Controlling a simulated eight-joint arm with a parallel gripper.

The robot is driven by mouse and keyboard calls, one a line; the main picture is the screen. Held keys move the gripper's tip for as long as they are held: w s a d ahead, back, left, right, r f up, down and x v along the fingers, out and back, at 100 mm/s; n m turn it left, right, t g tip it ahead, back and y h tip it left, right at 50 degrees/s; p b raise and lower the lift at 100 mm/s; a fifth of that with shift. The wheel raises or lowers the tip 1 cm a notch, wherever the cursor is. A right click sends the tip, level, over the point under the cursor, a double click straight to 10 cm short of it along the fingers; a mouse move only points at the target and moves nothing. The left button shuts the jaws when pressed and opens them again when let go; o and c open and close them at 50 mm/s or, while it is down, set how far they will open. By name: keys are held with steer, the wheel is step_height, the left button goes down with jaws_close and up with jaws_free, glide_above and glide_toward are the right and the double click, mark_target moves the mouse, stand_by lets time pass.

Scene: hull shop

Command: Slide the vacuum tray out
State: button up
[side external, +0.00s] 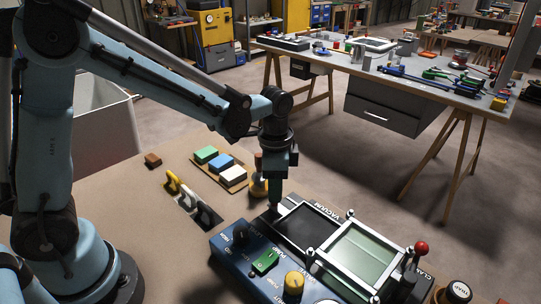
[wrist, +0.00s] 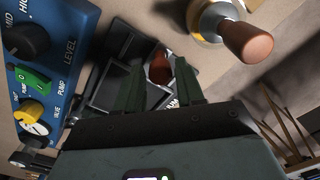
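The vacuum tray (side external: 308,228) is a dark panel in a light metal frame, beside the word VACUUM on the blue machine. It is partly hidden in the wrist view (wrist: 104,92). A reddish-brown knob (wrist: 160,66) is at its end and shows between my fingers. My gripper (side external: 275,203) points down at the tray's far left corner, at the knob. In the wrist view my gripper's two dark green fingers (wrist: 158,76) are apart, one on each side of the knob. I see no clear grip on it.
A glass-topped metal frame (side external: 362,256) sits right of the tray, with a red-knobbed clamp lever (side external: 421,248) beyond. The blue control panel (side external: 245,255) carries knobs and a green switch. Coloured blocks (side external: 221,165) lie to the left.

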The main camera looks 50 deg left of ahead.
step_height(320, 180, up, 12)
stand_by(0.6)
steer(key=shift+s, duration=0.1)
steer(key=s+a+f+n+t, duration=0.3)
steer(key=s+a+n+t, duration=0.2)
steer(key=s+n+t, duration=0.2)
steer(key=shift+s+a+f+n, duration=0.15)
steer(key=shift+s+a+n, duration=0.25)
steer(key=shift+s+n, duration=0.7)
steer(key=shift+s, duration=0.1)
